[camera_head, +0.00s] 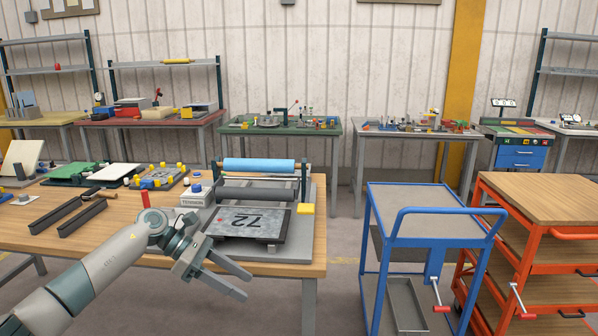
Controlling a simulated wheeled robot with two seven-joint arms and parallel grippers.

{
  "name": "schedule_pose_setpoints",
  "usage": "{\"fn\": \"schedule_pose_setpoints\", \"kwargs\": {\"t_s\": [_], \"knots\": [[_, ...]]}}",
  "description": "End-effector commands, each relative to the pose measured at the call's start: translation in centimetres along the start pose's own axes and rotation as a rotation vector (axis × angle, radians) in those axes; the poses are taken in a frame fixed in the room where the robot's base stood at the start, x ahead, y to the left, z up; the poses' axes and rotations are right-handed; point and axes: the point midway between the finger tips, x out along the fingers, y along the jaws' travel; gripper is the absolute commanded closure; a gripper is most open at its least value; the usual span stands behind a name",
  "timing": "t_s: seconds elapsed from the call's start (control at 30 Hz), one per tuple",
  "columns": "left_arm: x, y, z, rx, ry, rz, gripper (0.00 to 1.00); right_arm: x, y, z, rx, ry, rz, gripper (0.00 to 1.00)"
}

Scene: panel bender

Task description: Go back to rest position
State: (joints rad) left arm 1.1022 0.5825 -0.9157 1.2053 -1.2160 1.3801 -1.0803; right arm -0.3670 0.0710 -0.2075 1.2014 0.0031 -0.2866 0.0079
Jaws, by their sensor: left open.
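My left gripper (236,281) is at the front edge of the wooden table. Its arm comes in from the lower left, and its two fingers are apart, pointing right with nothing between them. Behind it on the table is the panel bender (258,190), with a blue roller on top and a dark roller below. A grey plate (250,222) marked 72 lies in front of the rollers, tilted towards me. The gripper is in front of and below this plate in the picture; I cannot tell whether they touch. My right gripper is not in view.
The wooden table (120,232) also carries two dark bars, a hammer and several boards. A blue cart (428,228) and an orange-framed wooden cart (545,200) stand to the right. Workbenches line the back wall. Grey floor is free between the table and the blue cart.

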Motion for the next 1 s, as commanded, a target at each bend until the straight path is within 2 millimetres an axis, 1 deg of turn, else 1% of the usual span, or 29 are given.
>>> {"fn": "schedule_pose_setpoints", "kwargs": {"t_s": [0.03, 0.1, 0.2, 0.27, 0.3, 0.37, 0.47, 0.57, 0.67, 0.77, 0.8, 0.87, 0.9, 0.97, 1.0], "knots": [[2.4, -0.2, -0.1, -0.071, -0.082, -0.005, 0.5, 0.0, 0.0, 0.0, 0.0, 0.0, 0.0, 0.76], [4.9, -0.3, 0.2, -0.179, -0.2, -0.005, 0.5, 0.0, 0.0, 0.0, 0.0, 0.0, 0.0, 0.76], [7.9, -0.2, 0.4, -0.352, -0.365, -0.003, 0.5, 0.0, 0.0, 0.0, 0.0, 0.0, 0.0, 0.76], [9.4, -0.1, 0.1, -0.463, -0.461, -0.003, 0.5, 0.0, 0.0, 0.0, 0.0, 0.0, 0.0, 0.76], [10.3, 0.0, -0.2, -0.542, -0.523, -0.004, 0.5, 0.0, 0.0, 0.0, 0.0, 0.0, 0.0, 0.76], [11.5, 0.2, -0.8, -0.663, -0.617, -0.005, 0.5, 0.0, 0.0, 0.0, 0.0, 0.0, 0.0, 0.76], [13.3, 0.6, -2.6, -0.879, -0.766, -0.004, 0.5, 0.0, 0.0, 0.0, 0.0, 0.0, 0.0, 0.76], [14.9, 0.9, -5.4, -1.107, -0.909, -0.002, 0.5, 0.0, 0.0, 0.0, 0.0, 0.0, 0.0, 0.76], [16.5, 0.9, -9.2, -1.346, -1.045, 0.005, 0.5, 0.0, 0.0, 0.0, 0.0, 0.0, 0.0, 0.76], [18.1, 0.4, -13.9, -1.595, -1.176, 0.016, 0.5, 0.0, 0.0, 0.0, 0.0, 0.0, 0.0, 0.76], [18.8, 0.0, -16.0, -1.696, -1.226, 0.024, 0.5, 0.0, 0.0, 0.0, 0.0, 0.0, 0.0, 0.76], [19.9, -0.9, -19.2, -1.841, -1.296, 0.035, 0.5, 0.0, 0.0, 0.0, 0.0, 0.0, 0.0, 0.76], [20.5, -1.5, -21.2, -1.929, -1.338, 0.043, 0.5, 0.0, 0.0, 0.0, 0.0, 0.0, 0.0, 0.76], [21.6, -2.8, -24.3, -2.06, -1.397, 0.058, 0.5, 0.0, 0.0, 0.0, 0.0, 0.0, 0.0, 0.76], [22.3, -3.7, -26.2, -2.141, -1.433, 0.069, 0.5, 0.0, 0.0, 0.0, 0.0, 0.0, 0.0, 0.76]]}}
